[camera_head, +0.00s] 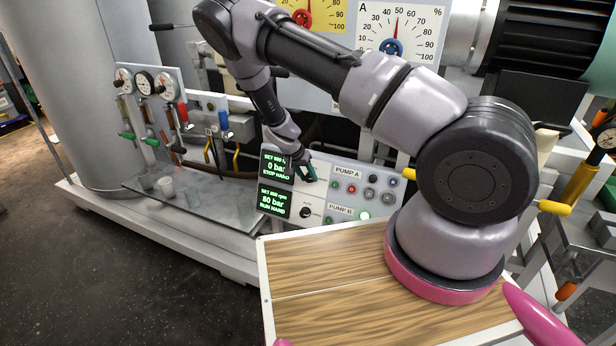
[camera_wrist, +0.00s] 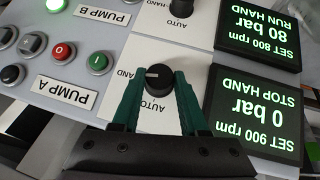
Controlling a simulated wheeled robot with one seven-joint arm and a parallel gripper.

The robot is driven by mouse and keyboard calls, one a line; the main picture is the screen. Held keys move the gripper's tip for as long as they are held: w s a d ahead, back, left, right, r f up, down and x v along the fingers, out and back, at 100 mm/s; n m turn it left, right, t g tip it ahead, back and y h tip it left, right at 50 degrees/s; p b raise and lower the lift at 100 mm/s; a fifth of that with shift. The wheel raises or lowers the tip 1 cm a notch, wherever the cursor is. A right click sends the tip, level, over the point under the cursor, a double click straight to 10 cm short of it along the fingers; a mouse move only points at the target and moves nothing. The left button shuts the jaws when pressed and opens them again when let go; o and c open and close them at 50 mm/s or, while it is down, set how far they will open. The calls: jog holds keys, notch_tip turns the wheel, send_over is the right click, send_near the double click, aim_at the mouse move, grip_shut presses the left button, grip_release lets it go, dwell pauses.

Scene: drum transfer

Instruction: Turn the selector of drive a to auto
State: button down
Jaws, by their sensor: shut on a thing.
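The control panel (camera_head: 325,213) stands beyond the wooden top, with a PUMP A row above a PUMP B row. The pump A selector (camera_wrist: 152,78) is a round black knob with a pale mark, between HAND and AUTO lettering that appears upside down in the wrist view. The mark points roughly left there. My gripper (camera_head: 308,173) has its green fingers on both sides of this knob, shut on it. The gripper hides the knob in the head view. The pump A display (camera_wrist: 254,118) reads SET 900 rpm, 0 bar, STOP HAND.
The pump B selector (camera_head: 306,212) sits below, and its display (camera_head: 273,201) reads 80 bar, RUN HAND. Pump A's red button (camera_wrist: 64,53) and green button (camera_wrist: 99,62) are close beside the fingers. A gauge board (camera_head: 150,85) and a bench with cups (camera_head: 165,187) stand left.

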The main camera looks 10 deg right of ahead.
jog(key=n+h, duration=0.1)
jog(key=n+g+h, duration=0.1)
jog(key=shift+w+a+f+h, duration=0.1)
jog(key=shift+a+f+h, duration=0.1)
jog(key=shift+h, duration=0.1)
jog(key=n+h, duration=0.2)
jog(key=h, duration=0.1)
jog(key=shift+a+f+n+g, duration=0.2)
jog(key=shift+n+g, duration=0.1)
jog(key=shift+g, duration=0.1)
jog(key=n+h, duration=0.3)
jog(key=shift+a+f, duration=0.1)
jog(key=shift+f, duration=0.05)
jog(key=shift+f+n+t+h, duration=0.1)
jog(key=shift+n+t+h, duration=0.3)
jog(key=shift+n+h, duration=0.8)
jog(key=shift+c, duration=2.2)
grip_release()
jog(key=shift+a, duration=0.1)
